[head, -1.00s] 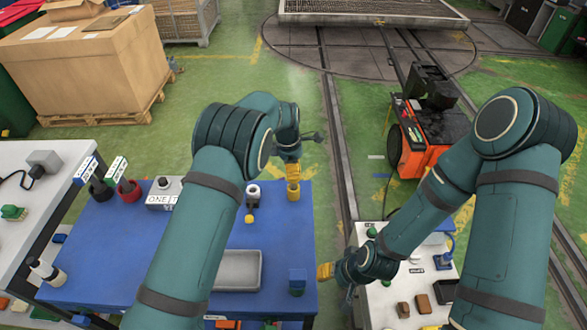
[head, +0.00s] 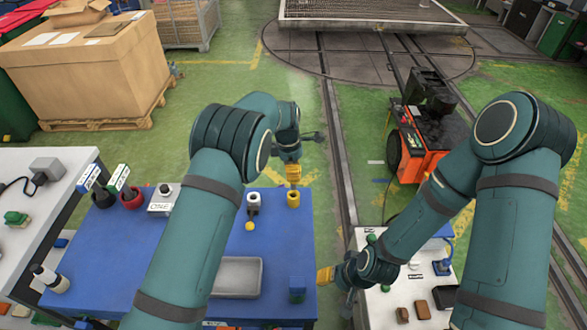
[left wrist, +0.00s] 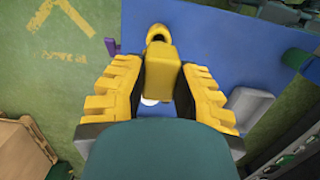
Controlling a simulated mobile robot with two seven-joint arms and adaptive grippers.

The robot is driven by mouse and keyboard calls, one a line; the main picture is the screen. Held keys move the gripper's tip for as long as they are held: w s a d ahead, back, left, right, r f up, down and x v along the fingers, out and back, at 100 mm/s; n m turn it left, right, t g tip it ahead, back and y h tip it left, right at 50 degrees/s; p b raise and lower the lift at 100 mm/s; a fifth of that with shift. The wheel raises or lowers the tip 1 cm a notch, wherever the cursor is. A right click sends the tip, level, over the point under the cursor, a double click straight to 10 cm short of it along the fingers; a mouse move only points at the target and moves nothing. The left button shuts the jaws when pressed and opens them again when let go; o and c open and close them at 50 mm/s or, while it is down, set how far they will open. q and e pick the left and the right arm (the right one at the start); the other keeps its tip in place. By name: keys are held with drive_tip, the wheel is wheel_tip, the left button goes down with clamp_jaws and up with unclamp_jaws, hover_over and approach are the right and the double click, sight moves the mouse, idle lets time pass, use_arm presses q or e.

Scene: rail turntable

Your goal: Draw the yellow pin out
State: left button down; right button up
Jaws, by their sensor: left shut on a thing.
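My left gripper (head: 293,181) is over the far right corner of the blue table (head: 275,240). In the left wrist view its yellow fingers (left wrist: 160,92) are shut on the yellow pin (left wrist: 160,72), which shows as a blocky yellow piece between them. A yellow holder (head: 293,199) with a dark round opening stands on the table just below the gripper. It also shows in the left wrist view (left wrist: 157,34), beyond the pin. The pin's lower end cannot be made out clearly. My right gripper (head: 325,275) is beside the table's right edge; its jaw gap is unclear.
A white holder (head: 253,201) and a small yellow knob (head: 250,226) are left of the yellow holder. A white table (head: 385,305) is at the right, and an orange machine (head: 425,140) stands beyond.

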use_arm(q)
drive_tip(key=shift+r, duration=0.15)
drive_tip(key=shift+r+p, duration=0.75)
drive_tip(key=shift+r, duration=1.65)
